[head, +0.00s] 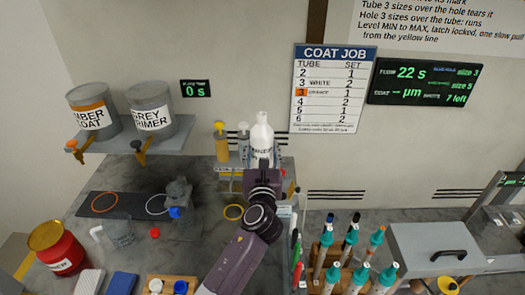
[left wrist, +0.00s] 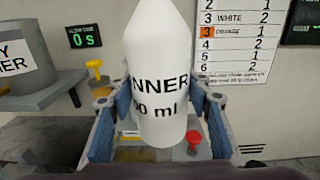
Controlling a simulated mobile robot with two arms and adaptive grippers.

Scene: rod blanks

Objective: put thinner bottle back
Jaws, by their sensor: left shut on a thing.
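The thinner bottle (head: 262,133) is white with a tapered top and black lettering. It stands upright in my left gripper (head: 263,166), near the back wall. In the left wrist view the bottle (left wrist: 160,62) fills the middle, between the blue pads of my left gripper (left wrist: 160,104), which is shut on it. The bottle's base is hidden in the head view, and I cannot tell whether it touches anything below. My right gripper is not in view.
A shelf (head: 180,137) with two paint cans is further left. Capped tubes (head: 350,250) in a wooden rack stand at the right front, beside a grey box (head: 435,240).

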